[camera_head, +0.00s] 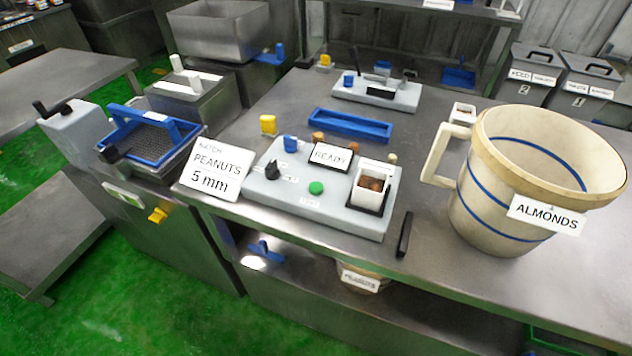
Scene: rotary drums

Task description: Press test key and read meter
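The grey tester box (335,215) sits on the steel table. A round green key (316,188) is on its top, with a small label in front that is too small to read surely. The meter display (331,155) behind the key reads "READY". A white square cup (372,180) with brown nuts sits in a dark holder at the tester's right end. A black knob (272,171) and a blue knob (290,144) are at its left. Neither of my grippers is in view, and nothing touches the key.
A sign (212,168) reads "BATCH PEANUTS 5 mm". A large jug (530,175) labelled "ALMONDS" stands right of the tester. A black bar (405,235) lies between them. A blue tray (350,126) lies behind. A blue sieve (150,140) sits at left.

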